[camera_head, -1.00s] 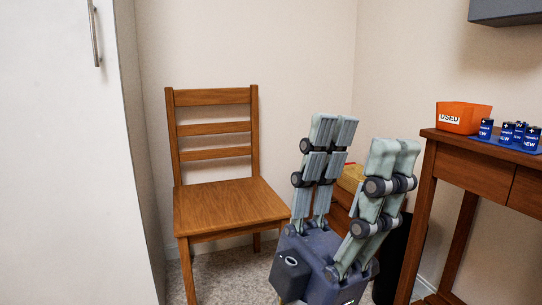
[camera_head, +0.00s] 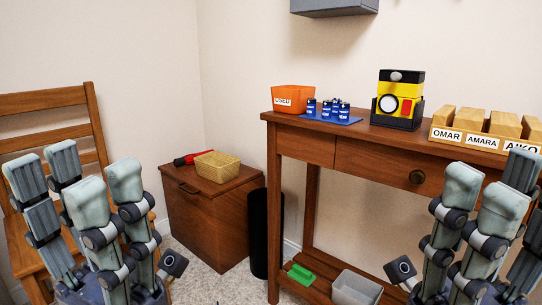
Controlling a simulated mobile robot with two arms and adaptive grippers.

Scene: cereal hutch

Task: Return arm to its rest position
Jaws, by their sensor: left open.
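My right gripper (camera_head: 509,188) points up at the lower right, in front of the wooden table (camera_head: 350,150). Its fingers stand apart with nothing seen between them; the right edge cuts off part of it.
On the table are an orange bin (camera_head: 292,96), batteries on a blue tray (camera_head: 330,115), a yellow-black device (camera_head: 399,98) and a name-labelled rack (camera_head: 470,137). A wooden cabinet (camera_head: 205,225) holds a tan basket (camera_head: 218,166). A black cylinder (camera_head: 258,235) stands beside it.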

